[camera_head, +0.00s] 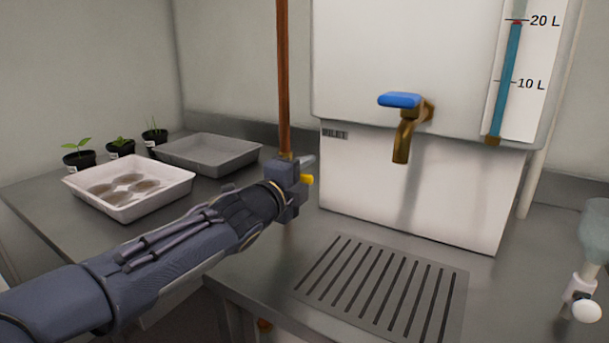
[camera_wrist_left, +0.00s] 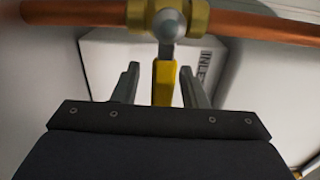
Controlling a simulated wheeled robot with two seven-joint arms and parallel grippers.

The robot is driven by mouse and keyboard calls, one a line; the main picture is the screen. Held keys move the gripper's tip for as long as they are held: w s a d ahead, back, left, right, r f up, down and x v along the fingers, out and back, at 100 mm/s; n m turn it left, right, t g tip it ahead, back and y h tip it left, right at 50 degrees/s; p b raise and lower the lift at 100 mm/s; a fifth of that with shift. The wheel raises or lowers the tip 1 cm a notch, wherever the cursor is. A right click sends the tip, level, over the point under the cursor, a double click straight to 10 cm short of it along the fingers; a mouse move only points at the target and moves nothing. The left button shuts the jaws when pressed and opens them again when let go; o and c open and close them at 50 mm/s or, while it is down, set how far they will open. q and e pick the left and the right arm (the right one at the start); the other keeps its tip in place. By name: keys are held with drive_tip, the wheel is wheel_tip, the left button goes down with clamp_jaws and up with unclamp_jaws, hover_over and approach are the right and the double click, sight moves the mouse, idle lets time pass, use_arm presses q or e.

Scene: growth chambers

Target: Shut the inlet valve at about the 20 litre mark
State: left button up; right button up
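The inlet valve is a brass body (camera_wrist_left: 190,18) on the copper pipe (camera_head: 283,80), with a yellow lever (camera_wrist_left: 164,82) that stands across the pipe in the left wrist view. My left gripper (camera_wrist_left: 160,86) is open, one finger on each side of the lever, with gaps visible on both sides. In the head view my left gripper (camera_head: 298,178) hides most of the valve; a yellow bit shows beside it. The tank's sight gauge (camera_head: 507,80) has a blue column reaching about the 20 L mark, at a small red marker. My right gripper is not in view.
The white tank (camera_head: 420,185) has a brass tap with a blue handle (camera_head: 400,100) above a slotted drain (camera_head: 385,290). A white tray (camera_head: 130,205), a grey tray (camera_head: 208,155) and potted seedlings (camera_head: 120,148) stand at left.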

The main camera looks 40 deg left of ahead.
use_arm(q)
drive_tip(key=s+p, duration=0.2)
drive_tip(key=s, duration=0.5)
drive_tip(key=shift+s+d+p, duration=0.3)
drive_tip(key=shift+s+d, duration=0.1)
idle(1.1)
drive_tip(key=w+m+h+p, duration=0.4)
drive_tip(key=w+h+p, duration=0.1)
drive_tip(key=w+h, duration=0.1)
drive_tip(key=shift+w+g+h+p, duration=0.3)
drive_tip(key=shift+w+h+p, duration=0.1)
drive_tip(key=shift+w, duration=0.5)
drive_tip(key=shift+a+r, duration=0.1)
